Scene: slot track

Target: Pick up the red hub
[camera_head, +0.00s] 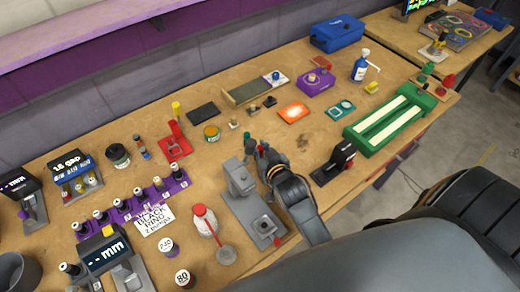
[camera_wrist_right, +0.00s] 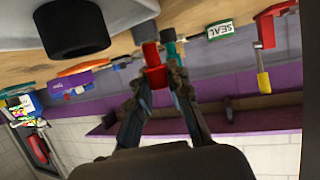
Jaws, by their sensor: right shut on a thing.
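The red hub (camera_wrist_right: 155,76) is a small red cylinder with a narrower end, in the upper middle of the wrist view. My right gripper (camera_wrist_right: 157,82) has its two dark fingers closed around the hub. In the head view my right gripper (camera_head: 266,160) is at the middle of the bench, beside a grey press-like stand (camera_head: 240,178). There the hub is mostly hidden by the fingers. I cannot tell whether it is clear of what is below it. My left gripper is not in view.
A teal-green part (camera_head: 249,143) stands close to the right gripper. A black tool (camera_head: 336,160) and a green tray (camera_head: 392,125) are to the right.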

